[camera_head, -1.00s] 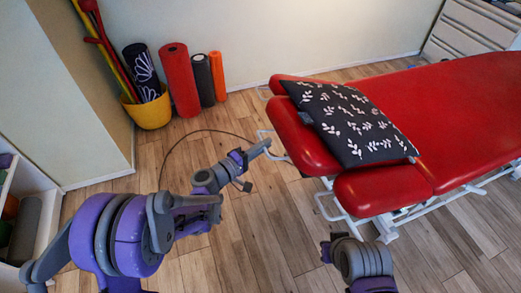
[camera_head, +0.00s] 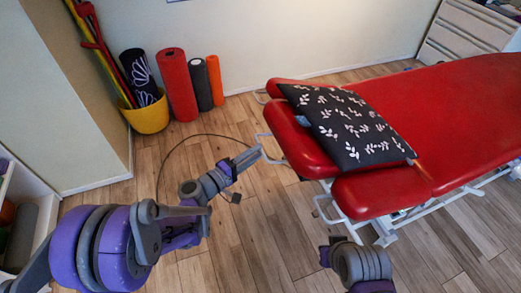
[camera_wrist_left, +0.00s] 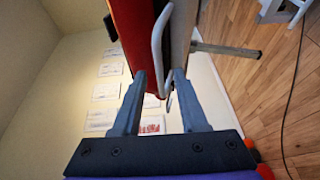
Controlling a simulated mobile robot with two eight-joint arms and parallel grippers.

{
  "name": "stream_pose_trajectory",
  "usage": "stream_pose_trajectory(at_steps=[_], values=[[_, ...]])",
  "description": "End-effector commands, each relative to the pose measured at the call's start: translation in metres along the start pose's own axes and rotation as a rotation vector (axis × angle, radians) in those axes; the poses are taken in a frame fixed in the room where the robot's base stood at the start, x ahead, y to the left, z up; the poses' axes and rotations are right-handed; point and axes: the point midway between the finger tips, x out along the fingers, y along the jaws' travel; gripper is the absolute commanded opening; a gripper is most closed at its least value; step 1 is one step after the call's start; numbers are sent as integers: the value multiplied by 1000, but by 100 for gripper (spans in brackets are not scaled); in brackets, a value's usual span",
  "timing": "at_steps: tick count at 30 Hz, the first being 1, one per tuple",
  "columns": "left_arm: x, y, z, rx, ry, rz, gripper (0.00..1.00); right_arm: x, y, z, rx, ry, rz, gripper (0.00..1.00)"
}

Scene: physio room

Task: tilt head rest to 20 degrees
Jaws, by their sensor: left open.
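The red head rest (camera_head: 304,146) is at the near left end of the red treatment table (camera_head: 455,95), between two side pads. A dark leaf-patterned cushion (camera_head: 350,125) covers part of it. A white metal handle (camera_head: 273,158) sticks out from its end. My left gripper (camera_head: 259,151) is at this handle. In the left wrist view my left gripper (camera_wrist_left: 160,75) is open, with the white bar (camera_wrist_left: 156,45) at and between its fingertips; contact is unclear. The red padding (camera_wrist_left: 133,30) is just beyond.
A yellow bin (camera_head: 147,115) and rolled mats, including a red one (camera_head: 177,85), stand by the wall. A black cable (camera_head: 165,160) lies on the wooden floor. Another white handle (camera_head: 325,210) juts from the near side pad (camera_head: 383,190). The floor left of the table is mostly clear.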

Motion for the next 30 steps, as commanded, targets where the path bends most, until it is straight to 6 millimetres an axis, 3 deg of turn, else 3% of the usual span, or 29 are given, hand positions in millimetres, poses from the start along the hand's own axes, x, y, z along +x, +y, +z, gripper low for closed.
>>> stream_pose_trajectory(at_steps=[6, 12, 30], values=[[-46, -1, -1, 0, 4, -1, 43, 3, 0, 2, 0, -1, 0, 0], [-70, 0, 0, 0, 2, -1, 43, 4, 0, 3, 0, -2, 0, 0], [-75, 0, 0, 0, -1, 0, 43, 4, 0, 3, 0, -2, 0, 0]])
